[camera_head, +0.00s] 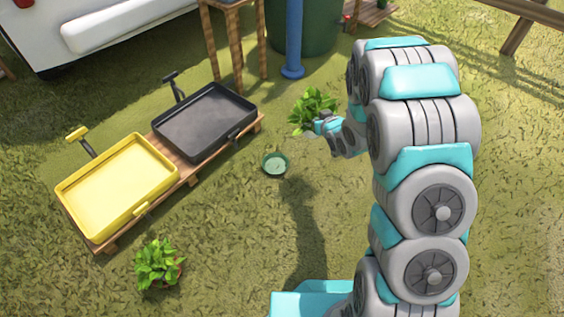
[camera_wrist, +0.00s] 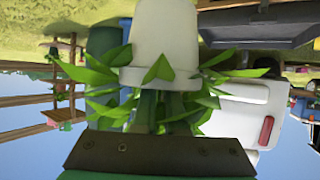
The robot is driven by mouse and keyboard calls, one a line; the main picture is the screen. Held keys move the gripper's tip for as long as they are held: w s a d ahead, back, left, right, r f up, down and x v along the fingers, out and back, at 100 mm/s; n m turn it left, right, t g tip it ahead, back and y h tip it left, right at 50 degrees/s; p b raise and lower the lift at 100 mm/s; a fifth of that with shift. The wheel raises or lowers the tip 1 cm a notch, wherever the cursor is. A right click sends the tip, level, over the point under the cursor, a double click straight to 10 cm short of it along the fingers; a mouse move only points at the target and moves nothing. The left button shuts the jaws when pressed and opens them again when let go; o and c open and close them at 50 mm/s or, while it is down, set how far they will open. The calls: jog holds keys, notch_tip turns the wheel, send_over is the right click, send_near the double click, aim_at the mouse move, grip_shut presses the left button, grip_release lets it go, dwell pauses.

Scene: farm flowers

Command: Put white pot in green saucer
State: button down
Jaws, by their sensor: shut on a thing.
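The white pot (camera_wrist: 165,40) fills the middle of the wrist view, which is upside down, with the ground at the top. Green leaves come out of its rim. My gripper (camera_head: 322,126) is shut on the potted plant, and its dark edge spans the bottom of the wrist view. The exact contact is hidden by leaves. In the head view only the leafy plant (camera_head: 311,108) shows at the gripper, and the pot is hidden. The green saucer (camera_head: 275,163) lies empty on the grass, below and left of the gripper in the picture.
A yellow tray cart (camera_head: 118,188) and a black tray cart (camera_head: 205,122) stand on wooden pallets at left. Another potted plant (camera_head: 158,264) is at the lower left. A wooden stool (camera_head: 240,45), a blue post (camera_head: 293,40) and a white vehicle (camera_head: 115,25) are behind. Grass around the saucer is clear.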

jog(key=s+a+f+n+g+y+p, duration=0.1)
jog(key=s+a+f+n+g+y, duration=0.25)
jog(key=s+a+f, duration=0.45)
jog(key=s+a+f+n+g+y, duration=0.3)
jog(key=s+a+f+n, duration=0.3)
jog(key=f, duration=0.4)
jog(key=shift+m, duration=0.45)
jog(key=shift+w+d+f+b, duration=0.15)
jog(key=shift+w+f, duration=0.7)
jog(key=shift+w, duration=1.85)
jog(key=shift+w+d+f+b, duration=0.1)
jog(key=shift+w+f, duration=0.75)
jog(key=shift+w, duration=1.85)
jog(key=shift+w+d+f+b, duration=0.15)
jog(key=shift+w+f, duration=0.7)
jog(key=shift+w, duration=1.85)
jog(key=c, duration=1)
grip_release()
jog(key=v, duration=1.2)
jog(key=shift+s+f+p, duration=0.1)
jog(key=shift+f+p, duration=0.05)
jog(key=shift+p, duration=0.25)
